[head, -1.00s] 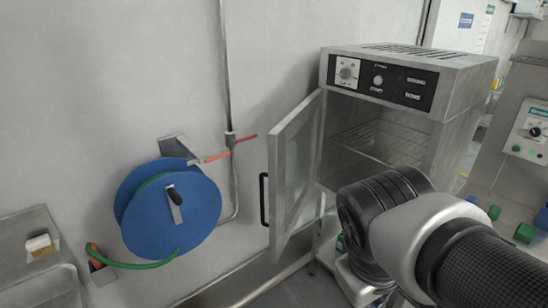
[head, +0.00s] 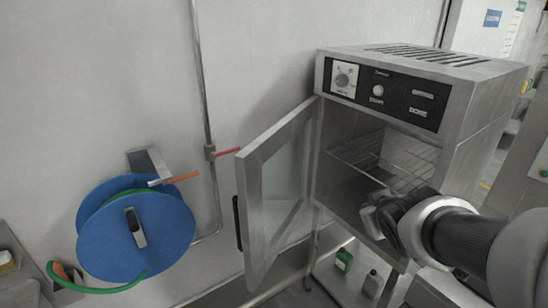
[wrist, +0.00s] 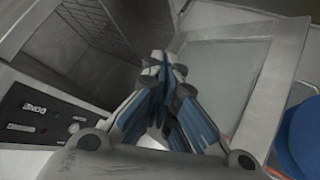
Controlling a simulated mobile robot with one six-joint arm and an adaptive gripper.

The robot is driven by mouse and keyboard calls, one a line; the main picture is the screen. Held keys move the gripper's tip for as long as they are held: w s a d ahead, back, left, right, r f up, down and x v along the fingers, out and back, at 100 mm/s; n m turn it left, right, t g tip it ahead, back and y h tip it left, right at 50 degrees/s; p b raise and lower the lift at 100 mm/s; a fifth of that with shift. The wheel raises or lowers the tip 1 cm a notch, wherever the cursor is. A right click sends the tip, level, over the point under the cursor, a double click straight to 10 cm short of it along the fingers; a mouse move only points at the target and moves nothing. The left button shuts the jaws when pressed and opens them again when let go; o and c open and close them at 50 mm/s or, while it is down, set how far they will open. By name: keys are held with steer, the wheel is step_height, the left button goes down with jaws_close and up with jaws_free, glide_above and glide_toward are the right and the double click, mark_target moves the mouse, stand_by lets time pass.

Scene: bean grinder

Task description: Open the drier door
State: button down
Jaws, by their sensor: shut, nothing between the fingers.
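The drier (head: 470,95) is a grey metal cabinet with a black control panel (head: 385,92). Its glass-panelled door (head: 252,210) stands wide open, swung to the left, with a dark handle (head: 238,222) on its outer face. The door also shows at the right of the wrist view (wrist: 290,60). My gripper (wrist: 160,62) is shut and empty, between the drier's opening and the door's inner side. I cannot tell whether it touches the door. In the head view my arm is in front of the lower right of the opening, and the fingers are not clearly visible.
A wire rack (head: 375,160) is inside the drier. A blue hose reel (head: 150,235) with green hose and a pipe (head: 203,100) are on the wall left of the door. A green bottle (head: 343,261) stands below the drier.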

steer(key=w+f+n+t+y, duration=0.1)
steer(key=w+f+n+y, duration=0.15)
steer(key=w, duration=0.65)
steer(key=n+g+y+p, duration=0.25)
steer(key=n+y, duration=0.45)
steer(key=y, duration=0.9)
glide_toward(256, 228)
steer(key=shift+h, duration=0.25)
steer(key=b+x, duration=0.2)
steer(key=x, duration=0.3)
steer(key=shift+w+a+r+b, duration=0.1)
steer(key=shift+a+b, duration=0.15)
steer(key=shift+b, duration=0.1)
steer(key=shift+w+a, duration=0.35)
steer(key=shift+a, duration=0.25)
steer(key=b+x, duration=0.2)
steer(key=x, duration=1.1)
steer(key=shift+r+b, duration=0.25)
steer(key=shift+b, duration=0.05)
